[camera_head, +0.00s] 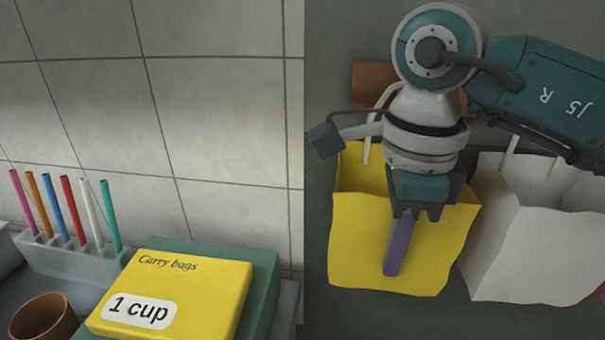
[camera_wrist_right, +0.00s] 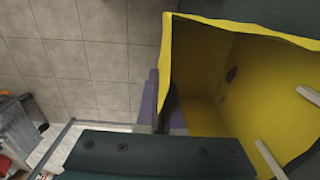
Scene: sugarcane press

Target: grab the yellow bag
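The yellow bag (camera_head: 350,240) hangs open at the top on the right side of the head view. Its inside and wall also show in the wrist view (camera_wrist_right: 245,75). My right gripper (camera_head: 398,265) points down at the bag's front wall, with one purple finger visible outside it. In the wrist view the right gripper's fingers (camera_wrist_right: 164,105) are close together with the yellow wall between them, one outside and one inside the bag. It appears shut on that wall. The inner finger is hidden in the head view. My left gripper is not in view.
A white bag (camera_head: 530,250) hangs close on the right of the yellow one. A yellow "Carry bags" box (camera_head: 200,285), a holder with coloured straws (camera_head: 75,262) and a brown cup (camera_head: 45,318) are at the lower left. A tiled wall (camera_head: 220,110) is behind.

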